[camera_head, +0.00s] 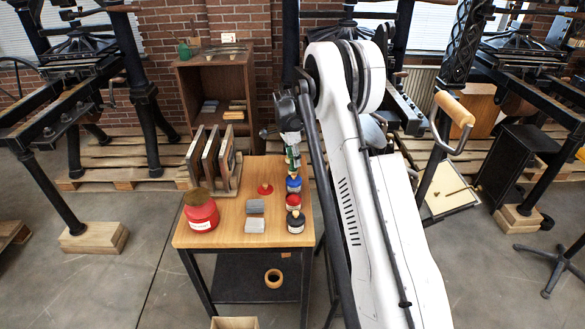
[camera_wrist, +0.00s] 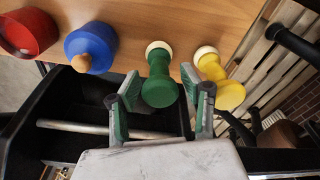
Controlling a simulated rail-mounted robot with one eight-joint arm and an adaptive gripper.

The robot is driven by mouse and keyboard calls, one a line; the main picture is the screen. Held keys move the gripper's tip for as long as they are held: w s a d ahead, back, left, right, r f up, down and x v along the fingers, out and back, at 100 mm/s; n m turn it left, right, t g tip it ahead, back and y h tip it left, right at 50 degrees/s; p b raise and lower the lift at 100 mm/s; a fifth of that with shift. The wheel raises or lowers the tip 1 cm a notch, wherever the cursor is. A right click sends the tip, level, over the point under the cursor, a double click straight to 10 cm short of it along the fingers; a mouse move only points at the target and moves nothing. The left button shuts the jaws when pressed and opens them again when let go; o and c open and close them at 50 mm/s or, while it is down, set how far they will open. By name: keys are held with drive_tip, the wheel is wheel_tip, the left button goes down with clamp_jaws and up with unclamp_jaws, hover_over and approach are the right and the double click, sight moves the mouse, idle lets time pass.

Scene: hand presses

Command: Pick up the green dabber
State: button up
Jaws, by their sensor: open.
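The green dabber (camera_wrist: 159,62) stands at the table edge in the wrist view, with a pale rounded end on the wood and a wider green end towards me. My gripper (camera_wrist: 158,78) is open, with one finger on each side of the green dabber; I cannot tell whether either touches it. The yellow dabber (camera_wrist: 220,82) stands just right of the green one, close to the right finger. In the head view my gripper (camera_head: 291,150) is at the table's back right corner, and the dabbers are mostly hidden there.
On the wooden table (camera_head: 228,235) a blue pot (camera_head: 293,185), a red pot (camera_head: 293,201) and a black pot (camera_head: 295,222) stand in a row nearer the front. A large red can (camera_head: 201,213), grey blocks (camera_head: 255,206) and a rack of boards (camera_head: 222,165) stand to the left.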

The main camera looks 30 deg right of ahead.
wheel_tip(320, 180, down, 2)
drive_tip(key=shift+d+f, duration=0.15)
drive_tip(key=shift+c, duration=0.5)
clamp_jaws()
